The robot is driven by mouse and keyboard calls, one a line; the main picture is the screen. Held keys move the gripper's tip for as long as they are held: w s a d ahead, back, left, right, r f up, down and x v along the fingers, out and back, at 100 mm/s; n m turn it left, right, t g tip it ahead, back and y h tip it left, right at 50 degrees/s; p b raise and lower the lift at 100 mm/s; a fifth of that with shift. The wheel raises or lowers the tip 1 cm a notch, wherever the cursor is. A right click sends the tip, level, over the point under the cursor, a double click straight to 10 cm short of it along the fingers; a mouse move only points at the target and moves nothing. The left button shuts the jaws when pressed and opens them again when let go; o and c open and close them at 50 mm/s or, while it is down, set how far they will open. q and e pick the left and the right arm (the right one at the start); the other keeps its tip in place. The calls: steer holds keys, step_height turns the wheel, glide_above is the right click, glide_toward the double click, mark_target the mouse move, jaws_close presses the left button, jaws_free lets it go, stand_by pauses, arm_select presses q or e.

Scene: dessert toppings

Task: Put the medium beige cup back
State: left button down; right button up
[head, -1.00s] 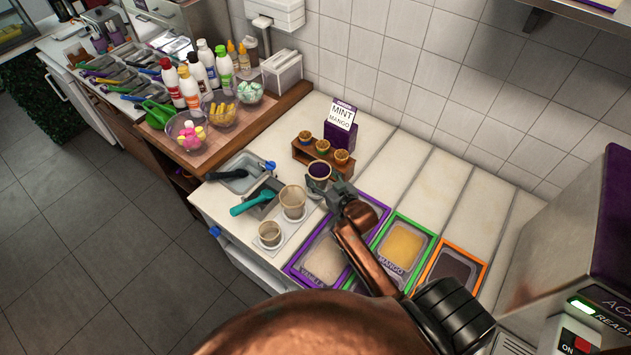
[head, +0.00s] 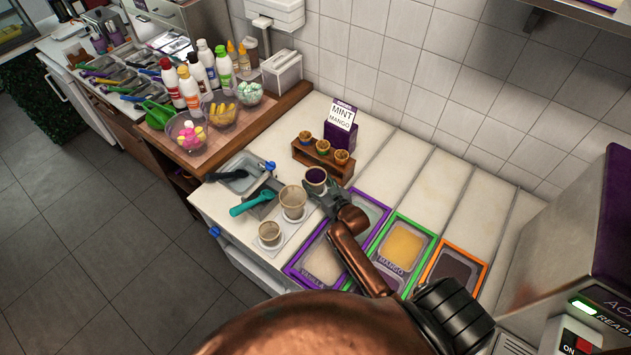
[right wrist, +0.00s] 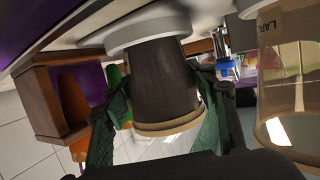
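The medium beige cup (head: 316,177) is upright in the head view, at the back end of the white cup tray, with dark purple inside. In the right wrist view the cup (right wrist: 165,85) appears upside down, its side in dark shadow and its rim beige. Its base is at a white round seat (right wrist: 140,32); I cannot tell if it fully rests there. My right gripper (head: 324,196) has its green-padded fingers on both sides of the cup, and it also shows in the right wrist view (right wrist: 160,115). My left gripper is not in view.
The large beige cup (head: 292,201) stands just in front of the held cup, and the small cup (head: 269,233) is further forward on the tray (head: 288,241). A wooden rack (head: 308,158) with several small cups stands behind. Framed tubs (head: 402,246) lie to the right.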

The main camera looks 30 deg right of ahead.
steer(key=o, duration=0.4)
steer(key=shift+o, duration=0.2)
steer(key=shift+r, duration=0.2)
steer(key=v, duration=1.2)
